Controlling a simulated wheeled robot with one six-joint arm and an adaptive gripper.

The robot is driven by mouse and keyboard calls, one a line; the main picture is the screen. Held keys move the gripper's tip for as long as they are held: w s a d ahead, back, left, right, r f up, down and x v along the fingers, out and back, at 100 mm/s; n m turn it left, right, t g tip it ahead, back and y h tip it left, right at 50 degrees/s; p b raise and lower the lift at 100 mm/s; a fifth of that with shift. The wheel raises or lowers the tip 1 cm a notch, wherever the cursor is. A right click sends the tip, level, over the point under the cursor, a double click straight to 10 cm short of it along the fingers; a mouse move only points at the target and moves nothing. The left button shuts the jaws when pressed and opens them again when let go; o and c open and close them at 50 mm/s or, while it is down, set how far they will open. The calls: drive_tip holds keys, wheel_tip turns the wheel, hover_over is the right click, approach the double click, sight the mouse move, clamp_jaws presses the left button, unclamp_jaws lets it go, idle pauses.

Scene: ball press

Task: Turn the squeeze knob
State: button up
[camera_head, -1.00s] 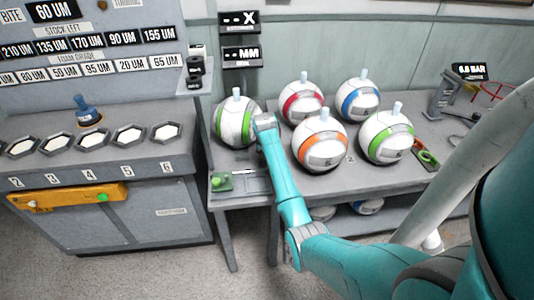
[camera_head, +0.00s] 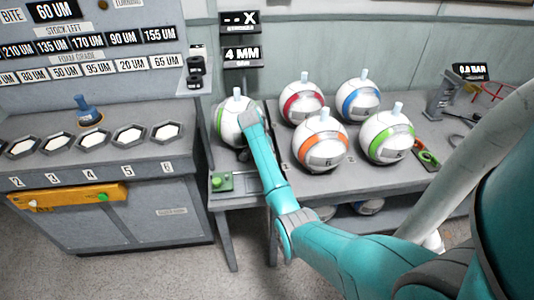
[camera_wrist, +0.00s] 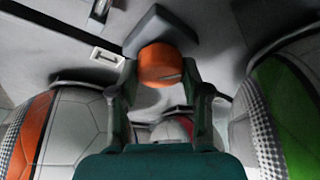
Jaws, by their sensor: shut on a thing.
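The squeeze knob, an orange cylinder (camera_wrist: 160,64) with a small light mark, shows in the wrist view in front of a dark grey block (camera_wrist: 160,27). My gripper (camera_wrist: 160,78) has one finger on each side of the knob and is shut on it. In the head view my gripper (camera_head: 252,118) is at the right side of the green-striped ball (camera_head: 229,122) on the left of the table. The knob is hidden behind my arm there. A wall display (camera_head: 241,55) reads 4 MM.
Several striped balls with pale stems stand close on the right, among them an orange one (camera_head: 320,146) and a red one (camera_head: 302,101). A green button box (camera_head: 222,182) sits at the table's front left. A grey cabinet (camera_head: 100,200) stands left. A pressure display (camera_head: 470,71) is at the right.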

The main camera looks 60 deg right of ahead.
idle(0.4)
drive_tip(key=o, duration=1.1)
drive_tip(key=v, duration=1.2)
drive_tip(key=shift+d, duration=0.1)
